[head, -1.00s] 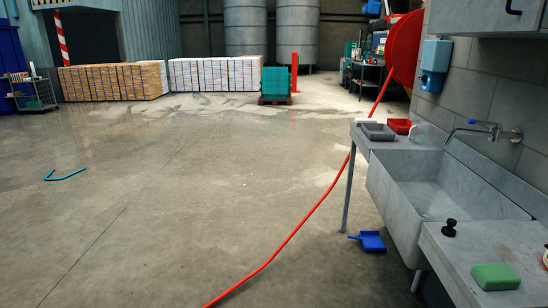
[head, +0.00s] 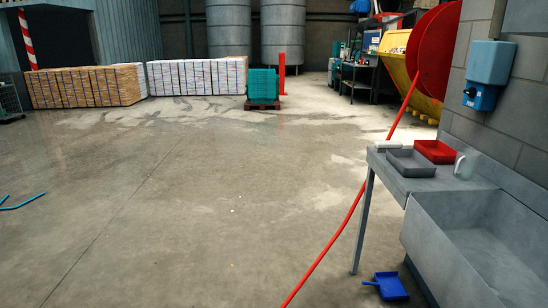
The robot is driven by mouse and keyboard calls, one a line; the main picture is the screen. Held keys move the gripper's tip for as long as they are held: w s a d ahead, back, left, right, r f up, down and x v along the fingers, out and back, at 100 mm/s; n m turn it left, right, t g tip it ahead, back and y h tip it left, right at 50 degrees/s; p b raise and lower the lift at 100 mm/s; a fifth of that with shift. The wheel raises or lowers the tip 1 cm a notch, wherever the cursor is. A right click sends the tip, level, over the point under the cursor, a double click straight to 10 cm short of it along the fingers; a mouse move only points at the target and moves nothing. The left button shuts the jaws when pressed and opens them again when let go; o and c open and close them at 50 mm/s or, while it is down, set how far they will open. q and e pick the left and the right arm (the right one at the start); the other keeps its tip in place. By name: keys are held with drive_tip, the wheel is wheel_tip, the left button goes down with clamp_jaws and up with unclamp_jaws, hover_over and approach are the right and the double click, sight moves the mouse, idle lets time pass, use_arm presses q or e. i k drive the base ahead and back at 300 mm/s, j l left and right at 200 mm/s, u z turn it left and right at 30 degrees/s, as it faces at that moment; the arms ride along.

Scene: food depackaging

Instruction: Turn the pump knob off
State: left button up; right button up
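A blue box (head: 487,75) is fixed to the grey block wall at the right, above the end of the sink bench. Its upper part is light blue and its lower part darker blue. A small dark knob (head: 470,93) shows on the lower front; its setting is too small to read. No label shows that tells whether this is the pump knob. Neither of my grippers is in view.
A steel sink (head: 480,240) and bench with a grey tray (head: 411,163), red tray (head: 435,151) and clear jug (head: 466,164) stand below the box. A red hose (head: 345,223) crosses the floor from a reel (head: 432,50). A blue dustpan (head: 390,286) lies near the bench.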

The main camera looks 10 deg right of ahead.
sight(472, 91)
drive_tip(key=i+z, duration=0.1)
drive_tip(key=i, duration=0.45)
drive_tip(key=i+j+z, duration=0.15)
drive_tip(key=i, duration=0.35)
drive_tip(key=i+j+z, duration=0.1)
drive_tip(key=i, duration=0.45)
